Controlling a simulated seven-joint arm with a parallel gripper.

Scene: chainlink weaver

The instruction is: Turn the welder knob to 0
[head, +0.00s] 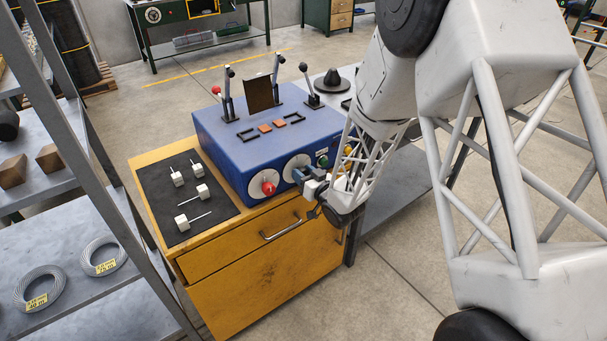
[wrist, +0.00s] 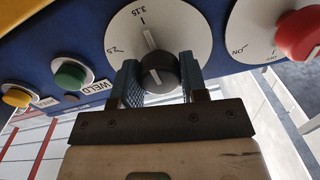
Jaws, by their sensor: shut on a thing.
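The blue welder (head: 235,150) sits on a yellow cabinet. In the wrist view, its black knob (wrist: 158,74) is on a white round dial (wrist: 190,30) marked 3.15 at the top and 2.5 at the left. The knob's white line points up and slightly left, close to the 3.15 mark. No 0 mark shows; part of the dial is hidden by the knob and fingers. My gripper (wrist: 160,88) is shut on the knob, one blue finger on each side. In the head view, my gripper (head: 309,183) is at the welder's front face, over the right dial (head: 293,165).
A red switch knob (wrist: 301,35) with an ON label is beside the dial. Green (wrist: 69,77) and yellow (wrist: 16,97) buttons are on its other side. Levers rise from the welder top. A black mat (head: 155,185) holds several small white-block parts. A grey shelf (head: 75,270) stands at left.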

